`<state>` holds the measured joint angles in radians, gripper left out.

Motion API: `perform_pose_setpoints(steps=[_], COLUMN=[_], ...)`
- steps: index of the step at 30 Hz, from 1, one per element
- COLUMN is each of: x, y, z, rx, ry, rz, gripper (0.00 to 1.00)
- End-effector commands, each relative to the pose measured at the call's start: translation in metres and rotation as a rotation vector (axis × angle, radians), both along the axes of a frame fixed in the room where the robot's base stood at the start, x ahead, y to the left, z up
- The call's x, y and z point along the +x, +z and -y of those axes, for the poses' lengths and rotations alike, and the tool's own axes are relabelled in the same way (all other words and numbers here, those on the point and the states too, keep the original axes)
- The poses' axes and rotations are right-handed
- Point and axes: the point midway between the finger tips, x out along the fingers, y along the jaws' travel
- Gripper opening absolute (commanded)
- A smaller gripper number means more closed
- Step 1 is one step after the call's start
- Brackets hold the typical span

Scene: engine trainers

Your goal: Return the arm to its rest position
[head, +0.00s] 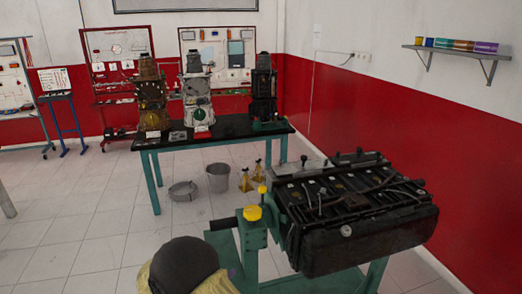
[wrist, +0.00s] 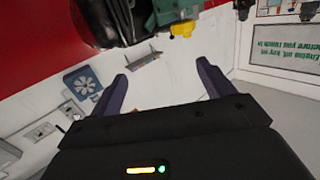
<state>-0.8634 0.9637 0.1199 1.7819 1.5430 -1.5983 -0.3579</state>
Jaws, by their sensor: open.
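My gripper (wrist: 162,82) shows in the wrist view with its two dark purple fingers spread wide apart. Nothing is between the fingers, and they touch nothing that I can see. The wrist view is turned over, with the writing on the wall signs upside down. In the head view I cannot make out my gripper. A dark rounded shape with pale yellow around it fills the bottom edge there, and I cannot tell what it is.
A black engine (head: 350,215) on a green stand (head: 252,240) is close at the right. Behind it, a dark table (head: 228,128) bears several engine parts. A bucket (head: 219,177) and pan (head: 183,191) are on the floor. A shelf (head: 462,51) juts from the right wall.

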Motion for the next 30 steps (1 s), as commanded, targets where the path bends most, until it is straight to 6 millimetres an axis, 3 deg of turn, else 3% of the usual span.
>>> perform_pose_setpoints(steps=[11,18,23,26,30], x=[0.053,0.082,0.074,0.056,0.017], y=[0.023,0.047,0.056,0.059,0.057], z=[0.025,0.063,0.096,0.121,0.160], rx=[0.150,0.275,0.330,0.352,0.369], ry=[0.177,0.386,0.512,0.573,0.626], rz=[-0.070,-0.212,-0.361,-0.472,-0.649], gripper=[0.81,0.81,0.81,0.81,0.81])
